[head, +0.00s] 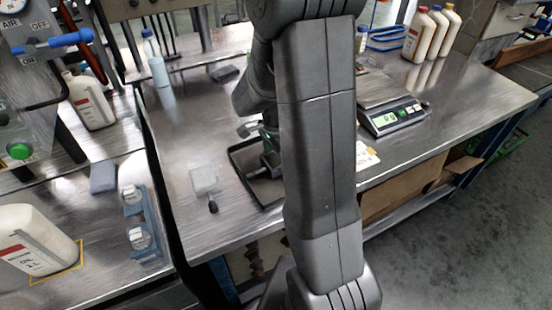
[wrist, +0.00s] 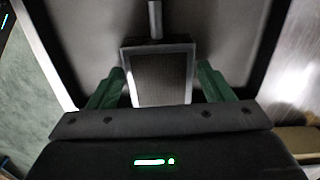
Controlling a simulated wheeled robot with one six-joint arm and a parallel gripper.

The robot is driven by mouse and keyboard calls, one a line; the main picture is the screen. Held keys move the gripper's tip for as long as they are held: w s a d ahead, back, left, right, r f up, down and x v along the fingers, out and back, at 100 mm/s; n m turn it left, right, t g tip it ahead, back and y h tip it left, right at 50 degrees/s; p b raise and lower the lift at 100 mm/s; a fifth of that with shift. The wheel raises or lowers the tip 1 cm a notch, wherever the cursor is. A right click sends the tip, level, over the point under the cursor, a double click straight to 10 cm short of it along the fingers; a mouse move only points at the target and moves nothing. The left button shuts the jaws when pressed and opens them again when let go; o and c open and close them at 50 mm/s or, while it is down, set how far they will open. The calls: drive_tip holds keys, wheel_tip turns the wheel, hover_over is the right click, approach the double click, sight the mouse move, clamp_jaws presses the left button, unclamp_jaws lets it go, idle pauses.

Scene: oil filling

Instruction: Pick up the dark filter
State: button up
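The dark filter (wrist: 158,76), a dark mesh panel in a lighter frame with a grey handle (wrist: 155,18), shows in the wrist view inside a dark-rimmed tray (wrist: 52,52). My gripper (wrist: 160,80) is open, with one green finger on each side of the filter and a narrow gap at each side. I cannot tell how deep the fingers reach around it. In the head view my gripper (head: 268,160) is over the tray (head: 246,187), partly hidden by my arm, and the filter is not clearly visible there.
A light square filter (head: 204,179) with a dark handle lies left of the tray on the metal table. A scale (head: 392,116) stands to the right. White oil bottles (head: 418,36) stand at the back right. A dark block (head: 223,73) lies behind the tray.

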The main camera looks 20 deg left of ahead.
drive_tip(key=c, duration=0.9)
wheel_tip(320, 180, up, 13)
drive_tip(key=d+m+b, duration=0.1)
drive_tip(key=m+b, duration=0.1)
drive_tip(key=m, duration=0.3)
drive_tip(key=b, duration=0.1)
hover_over(276, 159)
drive_tip(key=d, duration=0.2)
drive_tip(key=f, duration=0.9)
drive_tip(key=shift+w+a, duration=0.1)
drive_tip(key=shift+a, duration=0.15)
